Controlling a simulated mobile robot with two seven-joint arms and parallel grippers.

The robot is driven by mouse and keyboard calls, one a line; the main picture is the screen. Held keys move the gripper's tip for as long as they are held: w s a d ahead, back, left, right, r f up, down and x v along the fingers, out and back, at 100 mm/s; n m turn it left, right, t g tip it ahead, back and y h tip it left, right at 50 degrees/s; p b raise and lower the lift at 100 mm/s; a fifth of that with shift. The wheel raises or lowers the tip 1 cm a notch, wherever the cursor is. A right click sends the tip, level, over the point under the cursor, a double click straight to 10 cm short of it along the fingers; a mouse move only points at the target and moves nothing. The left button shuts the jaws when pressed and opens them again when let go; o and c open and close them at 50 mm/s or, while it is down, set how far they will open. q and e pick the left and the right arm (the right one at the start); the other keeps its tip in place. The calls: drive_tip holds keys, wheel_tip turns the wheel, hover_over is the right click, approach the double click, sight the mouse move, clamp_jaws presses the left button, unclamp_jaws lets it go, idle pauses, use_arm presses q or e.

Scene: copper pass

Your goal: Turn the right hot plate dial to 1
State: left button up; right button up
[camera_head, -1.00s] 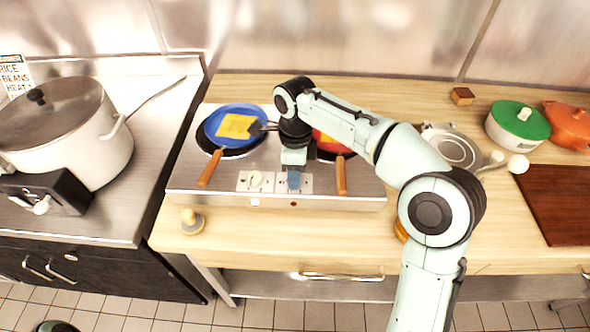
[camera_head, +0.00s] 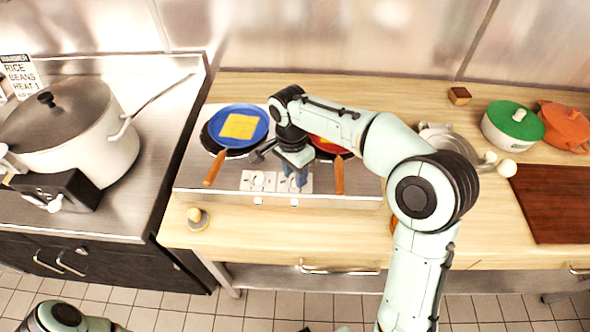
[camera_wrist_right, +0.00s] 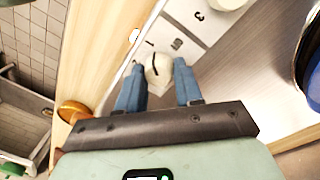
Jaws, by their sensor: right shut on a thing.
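The hot plate (camera_head: 225,180) is a steel unit on the wooden counter, with two white dial panels on its front part. The right dial (camera_wrist_right: 158,68) is a pale round knob in the right wrist view. My right gripper (camera_head: 293,180) is over the right panel, with its blue fingers (camera_wrist_right: 158,84) on both sides of the knob, shut on it. Printed marks (camera_wrist_right: 177,43) show beside the knob. Where its pointer stands is hard to tell. The left dial (camera_head: 257,181) is free; its edge also shows in the wrist view (camera_wrist_right: 225,3). My left gripper is out of view.
A blue pan (camera_head: 236,127) with yellow food and a red pan (camera_head: 322,146) sit on the plates, handles toward the front near my gripper. A wooden-knobbed object (camera_head: 197,217) stands front left. A large pot (camera_head: 75,130) is at left, a green-lidded pot (camera_head: 513,122) at right.

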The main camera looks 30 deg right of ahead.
sight(292, 174)
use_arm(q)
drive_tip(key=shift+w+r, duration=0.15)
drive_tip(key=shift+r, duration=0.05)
use_arm(e)
drive_tip(key=shift+n, duration=0.6)
drive_tip(key=o, duration=1)
drive_tip(key=shift+o, duration=0.2)
drive_tip(key=shift+r, duration=0.1)
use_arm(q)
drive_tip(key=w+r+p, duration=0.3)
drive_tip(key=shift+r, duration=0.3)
use_arm(e)
wheel_tip(292, 174, up, 13)
drive_tip(key=w, duration=0.1)
drive_tip(key=shift+a, duration=0.2)
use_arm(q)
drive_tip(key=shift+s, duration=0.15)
